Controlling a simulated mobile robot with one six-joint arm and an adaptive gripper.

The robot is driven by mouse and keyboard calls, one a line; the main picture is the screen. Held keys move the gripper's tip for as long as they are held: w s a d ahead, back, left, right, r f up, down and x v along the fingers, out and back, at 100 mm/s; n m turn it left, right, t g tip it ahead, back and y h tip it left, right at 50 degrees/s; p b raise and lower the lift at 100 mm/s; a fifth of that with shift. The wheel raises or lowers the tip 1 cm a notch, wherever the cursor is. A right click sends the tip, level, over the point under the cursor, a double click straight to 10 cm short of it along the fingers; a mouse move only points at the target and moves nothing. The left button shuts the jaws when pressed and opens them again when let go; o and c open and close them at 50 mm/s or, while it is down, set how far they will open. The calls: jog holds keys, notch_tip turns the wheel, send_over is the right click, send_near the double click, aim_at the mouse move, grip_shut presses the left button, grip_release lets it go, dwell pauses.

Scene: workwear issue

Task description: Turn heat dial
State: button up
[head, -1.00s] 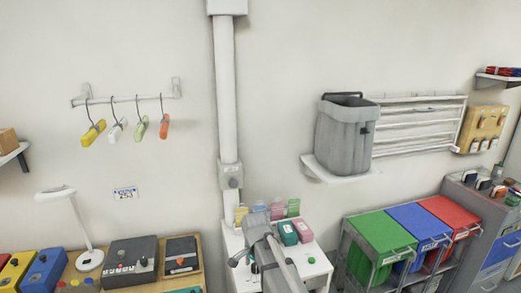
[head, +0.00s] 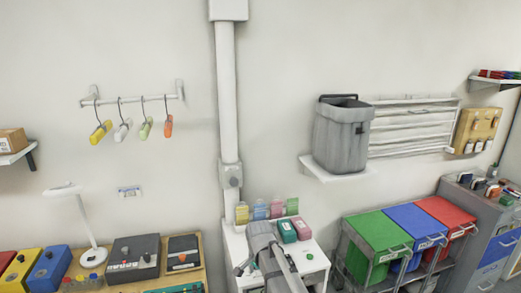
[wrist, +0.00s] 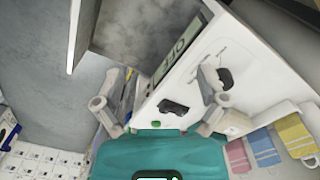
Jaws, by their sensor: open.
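In the wrist view, a white machine front (wrist: 205,45) stands tilted across the picture. It carries two black knobs, one lower left (wrist: 174,107) and one upper right (wrist: 225,78); I cannot tell which is the heat dial. A small green button (wrist: 156,124) and a dark display (wrist: 180,50) are on the same front. My gripper (wrist: 165,88) is open and empty, its fingers spread on either side of the lower left knob in the picture. The right finger is close to the other knob; contact cannot be told. In the head view my arm hides part of the machine.
A wooden bench (head: 190,279) with control boxes is left; coloured bins (head: 381,235) are right. A vertical pipe (head: 227,110) rises behind.

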jog(key=s+d+f+n+b, duration=0.4)
jog(key=s+d, duration=0.2)
jog(key=d, duration=0.2)
jog(key=s+d+f+n+b, duration=0.4)
jog(key=s+d+f+b, duration=0.1)
jog(key=d, duration=0.4)
jog(key=shift+s+d+f, duration=0.15)
jog(key=shift+s+d, duration=0.1)
jog(key=shift+s, duration=0.65)
